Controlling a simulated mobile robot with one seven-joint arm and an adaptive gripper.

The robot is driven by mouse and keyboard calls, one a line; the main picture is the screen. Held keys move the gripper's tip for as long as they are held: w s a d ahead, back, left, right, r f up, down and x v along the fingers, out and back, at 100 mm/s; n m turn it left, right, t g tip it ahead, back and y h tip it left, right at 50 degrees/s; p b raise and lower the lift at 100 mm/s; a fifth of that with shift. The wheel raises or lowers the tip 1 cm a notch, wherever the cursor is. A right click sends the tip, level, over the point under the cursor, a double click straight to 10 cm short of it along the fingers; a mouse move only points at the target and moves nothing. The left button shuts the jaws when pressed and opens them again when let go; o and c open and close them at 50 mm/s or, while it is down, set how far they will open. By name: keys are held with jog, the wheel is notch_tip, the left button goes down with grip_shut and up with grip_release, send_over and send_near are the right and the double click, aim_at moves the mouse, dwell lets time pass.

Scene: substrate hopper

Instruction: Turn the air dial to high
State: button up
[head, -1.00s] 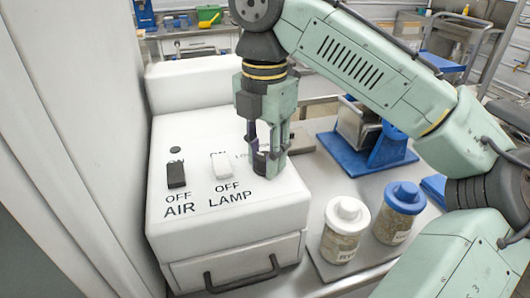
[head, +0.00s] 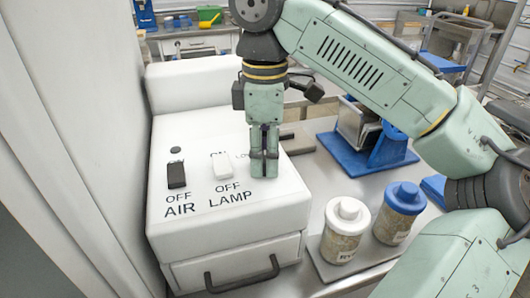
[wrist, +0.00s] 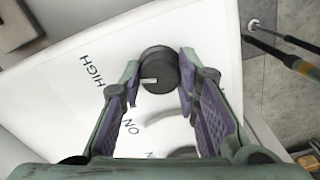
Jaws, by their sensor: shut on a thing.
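The round black air dial (wrist: 165,72) stands on the white hopper top in the wrist view. Its pale pointer mark (wrist: 149,81) is on the left side, facing roughly toward the printed word HIGH (wrist: 90,72). My gripper (wrist: 160,68) has one finger on each side of the dial and is shut on it. In the head view my gripper (head: 264,174) points straight down onto the right part of the white hopper box (head: 200,230), and its fingers hide the dial. Part of the word LOW (head: 242,155) shows just left of the fingers.
A black AIR switch (head: 176,174) and a white LAMP switch (head: 222,167) are left of my gripper. A white-lidded jar (head: 344,230) and a blue-lidded jar (head: 399,212) stand at the right. A blue-based device (head: 367,147) is behind them. A tall pale panel (head: 80,130) borders the left.

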aim_at(265, 156)
jog(key=m, duration=0.4)
jog(key=shift+m, duration=0.3)
jog(key=m, duration=0.4)
jog(key=shift+m, duration=0.3)
jog(key=o, duration=1.2)
jog(key=shift+c, duration=0.2)
notch_tip(265, 156, up, 8)
jog(key=shift+f, duration=0.2)
